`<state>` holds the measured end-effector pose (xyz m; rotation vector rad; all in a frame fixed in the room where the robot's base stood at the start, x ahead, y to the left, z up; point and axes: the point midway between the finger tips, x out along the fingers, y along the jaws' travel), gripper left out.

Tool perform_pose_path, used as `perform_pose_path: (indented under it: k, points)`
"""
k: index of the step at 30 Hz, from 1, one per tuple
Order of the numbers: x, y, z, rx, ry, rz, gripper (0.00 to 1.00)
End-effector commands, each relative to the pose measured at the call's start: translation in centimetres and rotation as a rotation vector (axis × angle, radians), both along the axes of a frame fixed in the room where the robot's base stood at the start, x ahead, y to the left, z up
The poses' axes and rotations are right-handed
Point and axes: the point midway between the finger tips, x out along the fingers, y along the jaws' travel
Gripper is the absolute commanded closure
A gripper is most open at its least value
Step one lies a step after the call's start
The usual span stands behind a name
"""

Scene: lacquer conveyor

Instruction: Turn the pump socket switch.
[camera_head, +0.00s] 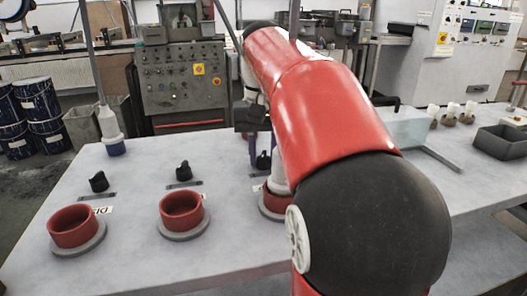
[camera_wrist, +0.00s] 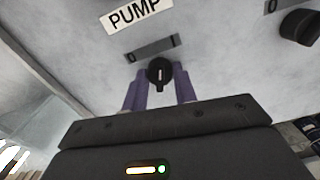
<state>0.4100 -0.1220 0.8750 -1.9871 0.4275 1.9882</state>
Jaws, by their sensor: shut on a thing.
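The pump socket switch is a small black knob (camera_wrist: 160,70) with a pale line, below the white PUMP label (camera_wrist: 138,13) in the wrist view. Its handle end points down the picture, toward my gripper's body. A grey strip (camera_wrist: 152,49) with a 0 at its left lies between label and knob. My gripper (camera_wrist: 160,86) has its two purple fingers either side of the knob, shut on it. In the head view the switch (camera_head: 263,161) shows beside the fingers, behind a red socket ring (camera_head: 268,204) with a white plug (camera_head: 278,178) in it. My arm partly hides these.
Two more black switches (camera_head: 99,182) (camera_head: 183,172) stand behind empty red socket rings (camera_head: 75,226) (camera_head: 181,211) to the left. A white and blue plug (camera_head: 112,135) is at the table's back left. A dark tray (camera_head: 502,141) and small pale-topped items (camera_head: 450,113) are at right.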

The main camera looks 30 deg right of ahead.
Motion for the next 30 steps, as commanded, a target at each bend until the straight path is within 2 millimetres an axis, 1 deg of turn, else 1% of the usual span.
perform_pose_path:
  k: [9,25,26,30]
  points:
    - [0.03,-0.01,0.06,0.000,-0.003,-0.114,0.95]
    - [0.03,0.00,0.07,0.000,-0.003,-0.134,0.95]
    - [0.03,0.00,0.07,0.000,-0.003,-0.134,0.68]
    - [0.02,-0.01,0.06,0.000,-0.002,-0.134,0.50]
